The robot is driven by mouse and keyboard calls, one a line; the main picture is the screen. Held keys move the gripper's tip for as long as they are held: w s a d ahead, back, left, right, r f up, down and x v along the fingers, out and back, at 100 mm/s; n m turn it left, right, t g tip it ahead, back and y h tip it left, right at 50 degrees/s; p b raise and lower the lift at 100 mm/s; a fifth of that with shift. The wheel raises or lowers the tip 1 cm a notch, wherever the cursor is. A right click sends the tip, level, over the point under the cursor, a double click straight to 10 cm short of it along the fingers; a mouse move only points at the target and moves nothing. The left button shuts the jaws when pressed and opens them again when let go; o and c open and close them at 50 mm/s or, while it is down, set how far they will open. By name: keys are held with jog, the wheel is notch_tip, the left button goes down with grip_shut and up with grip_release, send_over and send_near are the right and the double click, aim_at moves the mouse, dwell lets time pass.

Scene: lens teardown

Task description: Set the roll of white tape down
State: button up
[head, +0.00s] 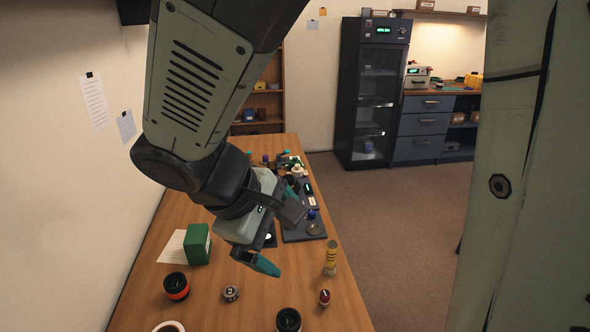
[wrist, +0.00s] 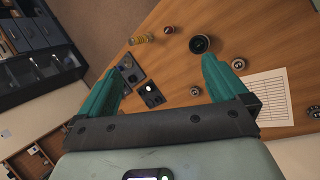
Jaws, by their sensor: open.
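A white ring (head: 168,326), which looks like the roll of white tape, lies on the wooden table (head: 245,294) at the near left in the head view. The bottom edge of the picture cuts it off. I cannot make it out in the wrist view. My gripper (head: 280,228) is above the table, farther back and to the right of the ring. Its teal fingers are spread wide in the wrist view (wrist: 160,70), with nothing between them.
A green box (head: 197,244) stands at the left beside a paper sheet (head: 172,248). Black-and-red (head: 176,287) and black (head: 288,320) cylindrical parts and a yellow cylinder (head: 331,258) stand nearby. Dark trays (head: 304,232) and clutter lie farther back. Bare wood shows between the near parts.

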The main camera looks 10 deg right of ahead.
jog(key=s+d+r+m+t+y, duration=0.2)
jog(key=s+d+r+m+y, duration=0.3)
jog(key=s+d+r+m, duration=0.2)
notch_tip(320, 180, up, 4)
jog(key=s+m, duration=0.2)
jog(key=m, duration=0.2)
jog(key=shift+s+d+t, duration=0.3)
jog(key=shift+s+d, duration=0.1)
